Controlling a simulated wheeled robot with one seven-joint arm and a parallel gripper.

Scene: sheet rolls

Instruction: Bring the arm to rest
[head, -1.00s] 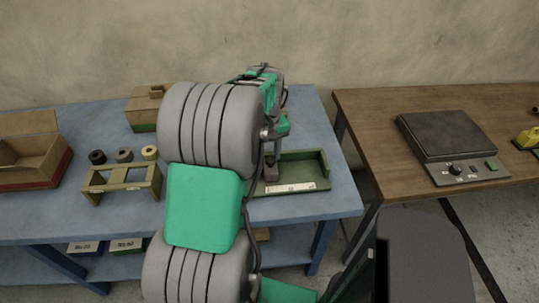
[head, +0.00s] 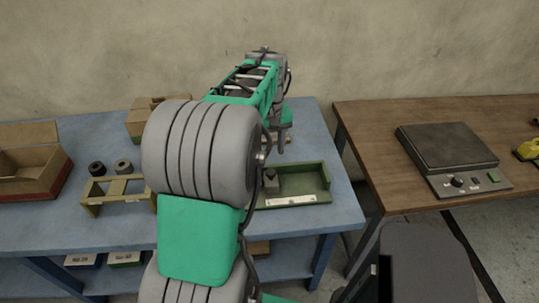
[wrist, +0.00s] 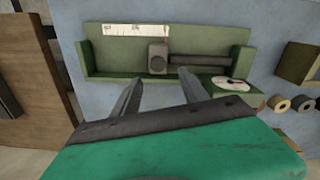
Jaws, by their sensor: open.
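My arm reaches over the blue table in the head view and hides part of it. My gripper (wrist: 158,74) is open in the wrist view, with nothing between its fingers. In the head view its fingers (head: 281,142) show in part, above the green tray (head: 308,182). In the wrist view the tray (wrist: 100,62) lies just beyond the fingertips. A grey block (wrist: 158,56) and a dark rod (wrist: 205,61) are in it. The fingers look apart from both.
A slotted wooden stand (head: 107,207) and small rolls (head: 123,167) stand left of my arm, beside an open box (head: 30,185). A lidded box (head: 140,118) is behind. A brown table with a scale (head: 447,148) is at right, across a gap.

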